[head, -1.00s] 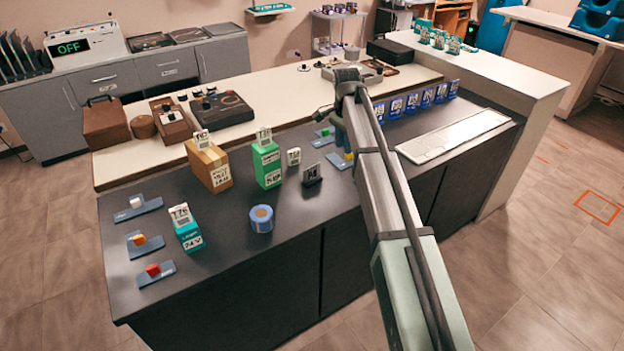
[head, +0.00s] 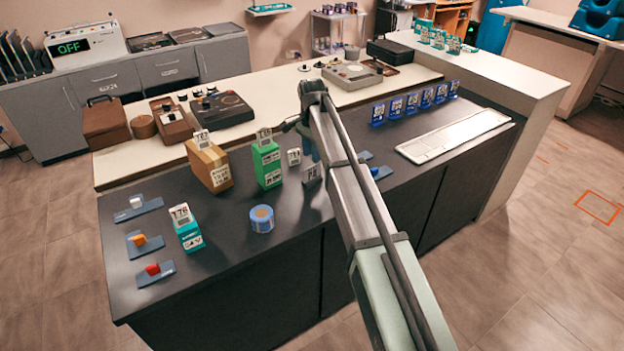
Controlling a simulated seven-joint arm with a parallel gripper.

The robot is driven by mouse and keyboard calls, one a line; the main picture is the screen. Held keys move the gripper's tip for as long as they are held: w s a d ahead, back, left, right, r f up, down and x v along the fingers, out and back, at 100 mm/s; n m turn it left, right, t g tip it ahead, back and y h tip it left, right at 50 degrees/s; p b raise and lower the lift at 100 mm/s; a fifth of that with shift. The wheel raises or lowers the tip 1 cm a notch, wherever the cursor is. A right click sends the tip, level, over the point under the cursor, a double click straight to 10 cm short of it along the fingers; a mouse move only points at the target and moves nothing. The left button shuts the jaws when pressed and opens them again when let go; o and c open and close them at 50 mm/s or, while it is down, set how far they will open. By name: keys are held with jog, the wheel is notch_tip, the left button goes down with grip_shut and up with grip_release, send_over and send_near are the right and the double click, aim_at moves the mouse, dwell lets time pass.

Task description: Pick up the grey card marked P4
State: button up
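A small grey card (head: 312,173) with a dark mark stands upright on the dark counter, right of the green box. Its mark is too small to read surely as P4. My gripper (head: 311,158) points down just above or behind this card, partly hidden by my arm. I cannot tell whether it touches the card or whether its fingers are open. A white marked card (head: 293,157) stands just left of it.
A green box (head: 267,165), a cardboard box (head: 209,168) and a teal box (head: 188,232) bear white cards. A blue roll (head: 262,218) stands in front. Several blue cards (head: 412,104) line the back right, behind a white tray (head: 455,137).

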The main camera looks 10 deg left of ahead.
aim_at(312, 167)
jog(key=shift+s+d+f, duration=0.1)
jog(key=shift+f, duration=1.45)
jog(key=shift+s+f, duration=0.1)
jog(key=shift+f, duration=1.45)
jog(key=shift+c, duration=0.2)
grip_shut()
